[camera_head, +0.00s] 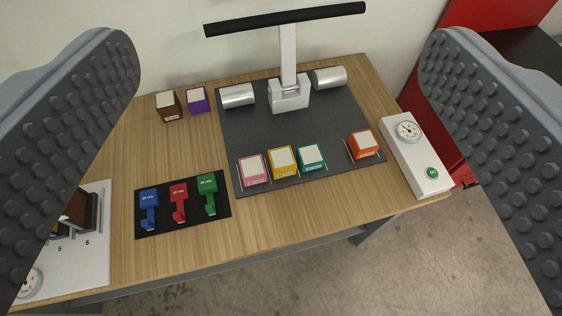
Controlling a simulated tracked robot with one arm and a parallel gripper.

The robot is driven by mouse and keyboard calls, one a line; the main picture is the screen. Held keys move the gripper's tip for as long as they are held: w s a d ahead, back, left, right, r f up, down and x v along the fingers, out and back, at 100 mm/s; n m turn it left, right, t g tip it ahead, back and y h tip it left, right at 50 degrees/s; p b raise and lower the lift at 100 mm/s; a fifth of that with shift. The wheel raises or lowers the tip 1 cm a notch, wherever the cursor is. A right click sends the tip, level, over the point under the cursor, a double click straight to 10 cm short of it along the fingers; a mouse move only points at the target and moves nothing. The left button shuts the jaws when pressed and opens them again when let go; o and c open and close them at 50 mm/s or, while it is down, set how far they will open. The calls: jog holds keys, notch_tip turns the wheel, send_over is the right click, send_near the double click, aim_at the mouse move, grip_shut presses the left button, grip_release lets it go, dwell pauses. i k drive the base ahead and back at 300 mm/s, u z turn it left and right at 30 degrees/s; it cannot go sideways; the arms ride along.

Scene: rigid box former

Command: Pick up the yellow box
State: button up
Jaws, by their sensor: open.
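The yellow box (282,162) has a pale top and stands on the dark mat (290,128), near the mat's front edge. It is between a pink box (252,169) on its left and a teal box (311,157) on its right, with very little space on either side. My gripper (285,140) is open and empty. Its two grey studded fingers show at the far left and far right of the picture, well apart and above the table. Nothing is between the fingertips at close range.
An orange box (363,144) stands at the mat's right. Behind are a post with a black bar (286,18) and metal cylinders (237,96). Brown (169,106) and purple (197,100) boxes stand back left. Coloured tools lie on a black mat (222,207). A white dial unit (415,160) is right.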

aim_at(287, 171)
jog(key=z, duration=1.9)
jog(key=k, duration=1.1)
jog(key=u, duration=1.75)
jog(key=i, duration=1)
